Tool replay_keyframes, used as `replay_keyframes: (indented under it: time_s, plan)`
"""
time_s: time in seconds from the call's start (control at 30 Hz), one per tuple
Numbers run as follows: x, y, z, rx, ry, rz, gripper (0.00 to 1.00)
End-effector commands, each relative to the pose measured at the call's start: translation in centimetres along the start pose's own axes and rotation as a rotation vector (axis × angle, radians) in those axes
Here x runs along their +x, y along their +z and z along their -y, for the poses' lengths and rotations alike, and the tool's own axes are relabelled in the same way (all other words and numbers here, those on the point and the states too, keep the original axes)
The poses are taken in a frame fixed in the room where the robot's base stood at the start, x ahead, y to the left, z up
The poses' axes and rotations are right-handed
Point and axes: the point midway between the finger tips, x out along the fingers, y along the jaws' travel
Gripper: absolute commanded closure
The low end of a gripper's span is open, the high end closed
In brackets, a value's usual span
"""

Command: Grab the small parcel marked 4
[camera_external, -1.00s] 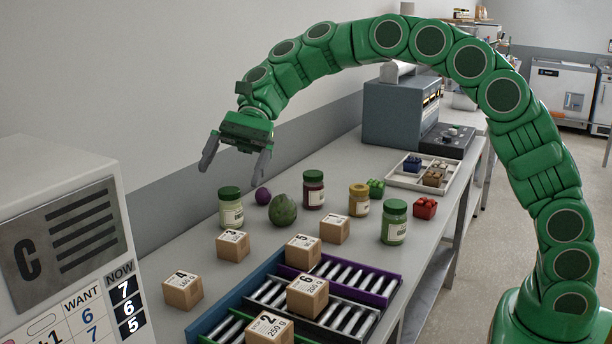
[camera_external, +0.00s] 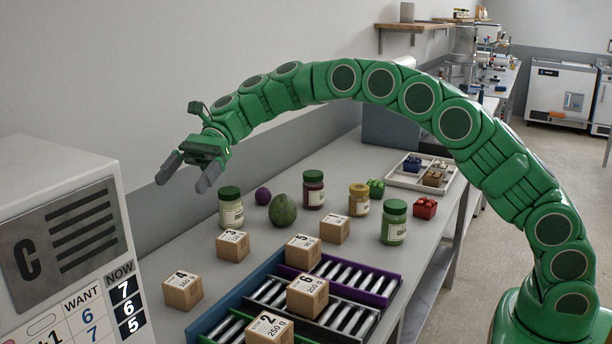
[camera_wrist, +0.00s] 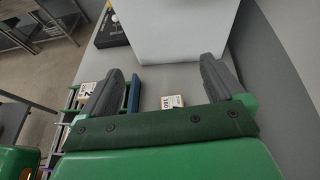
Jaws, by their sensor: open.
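The small parcel marked 4 (camera_external: 183,291) is a brown cardboard cube with a white label on top. It stands on the grey table at the near left, apart from the roller tracks. In the wrist view a small labelled parcel (camera_wrist: 172,101) shows between my fingers, farther off; its mark is too small to read. My gripper (camera_external: 184,180) is open and empty, well above the table and up and behind the parcel marked 4. Its two grey fingers (camera_wrist: 160,85) are spread wide in the wrist view.
Roller tracks (camera_external: 215,322) with parcels marked 5, 6 and 2 lie right of it. The parcel marked 3 (camera_external: 233,247) and another parcel (camera_external: 335,230) stand behind. Several jars, a green fruit (camera_external: 283,210) and a white tray (camera_external: 402,180) are farther back. A white machine (camera_external: 60,200) stands left.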

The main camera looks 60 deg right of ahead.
Motion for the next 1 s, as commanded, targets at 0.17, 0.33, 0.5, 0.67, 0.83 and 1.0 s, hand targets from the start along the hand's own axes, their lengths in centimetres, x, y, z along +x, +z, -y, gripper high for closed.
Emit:
replay_keyframes:
  time_s: [0.17, 0.33, 0.5, 0.67, 0.83, 1.0]
  plan:
    - [1.1, -2.5, 0.1, 0.003, 0.000, 0.000, 0.04]
    - [2.6, -6.0, 0.0, 0.007, 0.004, 0.001, 0.04]
    - [4.0, -9.6, 0.0, 0.006, 0.001, 0.001, 0.04]
    - [5.3, -12.9, 0.1, 0.004, 0.000, -0.001, 0.04]
    - [6.7, -16.2, 0.0, 0.004, 0.002, 0.000, 0.04]
    - [7.5, -17.8, 0.0, 0.000, 0.001, 0.001, 0.04]
